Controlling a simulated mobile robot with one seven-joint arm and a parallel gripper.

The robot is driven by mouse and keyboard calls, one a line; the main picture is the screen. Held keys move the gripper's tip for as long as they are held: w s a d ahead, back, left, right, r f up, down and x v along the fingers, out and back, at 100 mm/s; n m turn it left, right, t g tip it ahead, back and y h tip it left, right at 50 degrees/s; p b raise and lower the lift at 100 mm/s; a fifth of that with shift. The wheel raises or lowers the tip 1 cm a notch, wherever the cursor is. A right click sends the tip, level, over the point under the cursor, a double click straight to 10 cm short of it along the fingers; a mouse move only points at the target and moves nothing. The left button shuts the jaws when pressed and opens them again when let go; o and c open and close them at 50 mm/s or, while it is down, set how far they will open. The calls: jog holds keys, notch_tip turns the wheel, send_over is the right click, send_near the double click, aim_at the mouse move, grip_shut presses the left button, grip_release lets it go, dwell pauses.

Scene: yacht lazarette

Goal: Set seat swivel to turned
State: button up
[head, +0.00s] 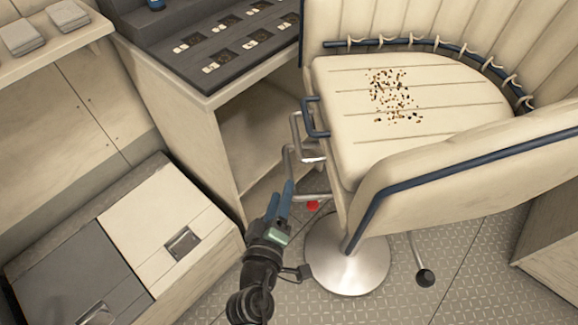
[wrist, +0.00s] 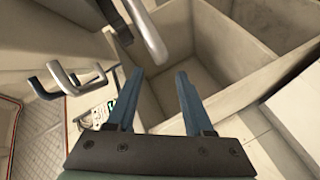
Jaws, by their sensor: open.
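The helm seat (head: 420,100) is cream with blue piping and stands on a round metal pedestal (head: 347,262). A lever with a black knob (head: 425,278) sticks out low on its right side. A red knob (head: 313,205) shows under the seat's left edge. A dark blue handle (head: 315,117) and bent metal tubes (head: 296,150) are at the seat's left side. My gripper (head: 281,190) is open and empty, left of the pedestal and close to the red knob. In the wrist view, my gripper (wrist: 160,78) has nothing between its blue fingers; a metal tube (wrist: 148,30) passes just beyond them.
A console (head: 215,60) with switches stands behind, with an open cubby (head: 265,135) below. A low cabinet (head: 160,215) with latches is at left. Dark crumbs (head: 392,95) lie on the seat. Some patterned floor (head: 470,245) is clear right of the pedestal.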

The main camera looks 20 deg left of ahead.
aim_at(288, 169)
jog(key=x, duration=0.8)
jog(key=shift+w+b, duration=0.15)
jog(key=shift+b, duration=0.15)
jog(key=shift+c, duration=0.3)
grip_shut()
dwell(0.7)
